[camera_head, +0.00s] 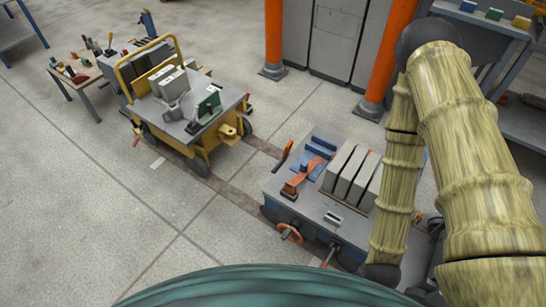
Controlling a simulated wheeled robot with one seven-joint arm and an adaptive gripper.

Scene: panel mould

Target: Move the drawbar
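I cannot tell for sure which part is the drawbar. A grey-topped cart (225,115) with a yellow frame stands left of centre. A yellow bent handle (148,62) rises over its far end, and a small yellow fitting (228,132) sticks out at its near right side. A grey machine bench (345,222) stands right of centre. An orange lever piece (302,177) lies on its top, an orange handwheel (290,232) sits at its front, and a thin red-ended lever (329,256) is close by. My arm's yellowish links fill the right side; my gripper is not visible.
Upright grey plates (342,169) stand on the bench, partly behind my arm. Orange posts (392,55) and grey cabinets (335,37) stand at the back. A small table (80,72) holds tools at the far left. The floor (90,200) at left is clear.

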